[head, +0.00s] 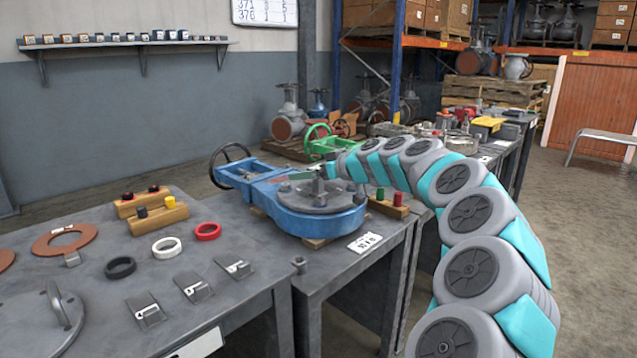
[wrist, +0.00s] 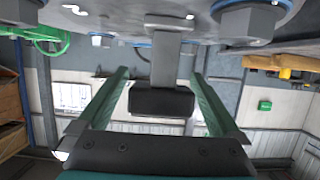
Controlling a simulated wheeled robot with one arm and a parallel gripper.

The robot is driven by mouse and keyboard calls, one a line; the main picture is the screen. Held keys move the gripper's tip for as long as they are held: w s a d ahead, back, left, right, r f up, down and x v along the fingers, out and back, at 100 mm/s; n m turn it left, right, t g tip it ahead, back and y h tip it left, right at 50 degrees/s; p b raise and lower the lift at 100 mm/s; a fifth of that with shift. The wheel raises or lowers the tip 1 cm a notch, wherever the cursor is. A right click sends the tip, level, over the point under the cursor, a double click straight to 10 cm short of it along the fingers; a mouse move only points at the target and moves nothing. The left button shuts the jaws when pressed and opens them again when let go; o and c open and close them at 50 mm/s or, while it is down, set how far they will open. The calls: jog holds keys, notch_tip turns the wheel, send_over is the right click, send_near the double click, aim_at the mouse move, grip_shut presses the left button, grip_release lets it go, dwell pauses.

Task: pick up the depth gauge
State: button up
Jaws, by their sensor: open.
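The depth gauge appears to be the piece with a grey metal stem and dark block (wrist: 162,101) in the wrist view. Its stem meets the bolted grey flange at the top of that picture, which looks upside down. My gripper (wrist: 160,74) is open, with one green finger on each side of the gauge and visible gaps between. In the head view my gripper (head: 310,174) is over the flange of the blue valve (head: 322,221), and the gauge is small and hard to make out there.
Large bolt heads (wrist: 248,20) stand on the flange near the fingers. A wooden block with red and green plugs (head: 389,205) is right of the valve. The left table (head: 95,262) holds rings, metal brackets and plug blocks. A green handwheel valve (head: 318,137) stands behind.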

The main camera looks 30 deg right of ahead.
jog(key=shift+c, duration=0.2)
grip_shut()
dwell(0.5)
